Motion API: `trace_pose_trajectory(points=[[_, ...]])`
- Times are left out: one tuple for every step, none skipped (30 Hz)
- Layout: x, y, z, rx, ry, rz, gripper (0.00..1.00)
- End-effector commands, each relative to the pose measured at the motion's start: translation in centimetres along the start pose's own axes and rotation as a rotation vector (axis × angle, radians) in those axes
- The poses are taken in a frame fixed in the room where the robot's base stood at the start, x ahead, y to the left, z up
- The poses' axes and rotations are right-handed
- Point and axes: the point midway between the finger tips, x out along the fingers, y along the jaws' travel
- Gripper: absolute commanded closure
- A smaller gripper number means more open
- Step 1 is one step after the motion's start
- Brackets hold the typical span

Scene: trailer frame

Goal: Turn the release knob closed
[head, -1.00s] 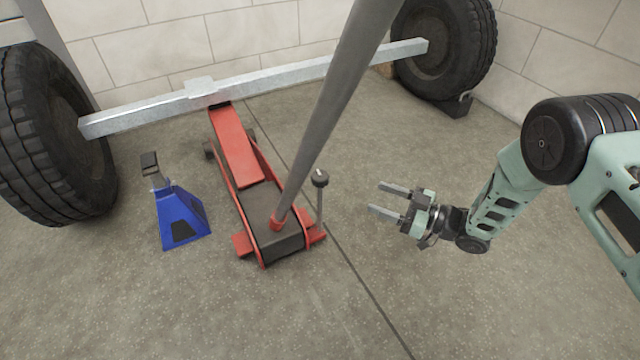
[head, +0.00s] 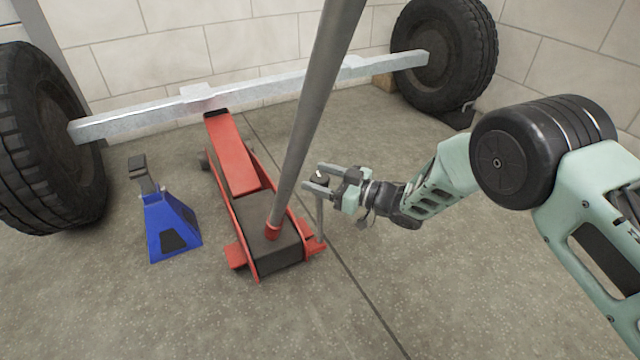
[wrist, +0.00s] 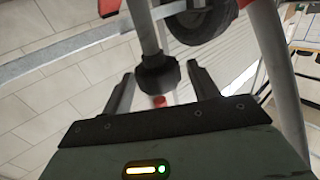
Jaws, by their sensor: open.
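The release knob (head: 319,176) is a small black knob on a thin grey post at the right rear corner of the red floor jack (head: 236,160). My gripper (head: 312,178) is open at the knob, with one finger on its far side and one on its near side. In the wrist view the black knob (wrist: 157,76) sits between the two finger tips (wrist: 160,82), with a visible gap on each side. Whether a finger touches it cannot be told. The jack's saddle end is under the silver axle beam (head: 150,112).
The long grey jack handle (head: 318,90) rises steeply just left of my gripper. A blue jack stand (head: 170,225) stands on the floor to the left. Tyres (head: 445,55) are at both ends of the beam. The floor at the right front is clear.

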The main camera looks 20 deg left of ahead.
Motion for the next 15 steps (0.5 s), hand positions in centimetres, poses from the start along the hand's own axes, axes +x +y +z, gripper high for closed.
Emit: trace_pose_trajectory(points=[[0.26, -0.02, 0.04, -0.001, 0.001, -0.001, 0.40], [0.36, -0.02, -0.01, -0.001, 0.001, -0.001, 0.40], [0.43, -0.01, -0.05, -0.001, 0.001, 0.000, 0.40], [0.46, -0.01, -0.07, -0.001, 0.001, 0.000, 0.40], [0.47, -0.01, -0.09, -0.001, 0.001, 0.000, 0.40], [0.47, -0.01, -0.10, -0.001, 0.001, 0.000, 0.40], [0.46, 0.00, -0.11, -0.001, 0.001, 0.000, 0.40], [0.46, 0.00, -0.12, -0.001, 0.001, 0.000, 0.40], [0.45, 0.00, -0.11, -0.001, 0.001, 0.000, 0.40], [0.44, 0.00, -0.11, -0.001, 0.001, 0.000, 0.40], [0.44, 0.00, -0.11, -0.001, 0.001, 0.000, 0.46], [0.43, 0.00, -0.10, -0.001, 0.001, 0.000, 0.57], [0.43, 0.00, -0.10, -0.001, 0.001, 0.000, 0.65], [0.43, 0.00, -0.10, -0.001, 0.001, 0.000, 0.73], [0.42, 0.00, -0.09, -0.001, 0.001, 0.000, 0.84]])
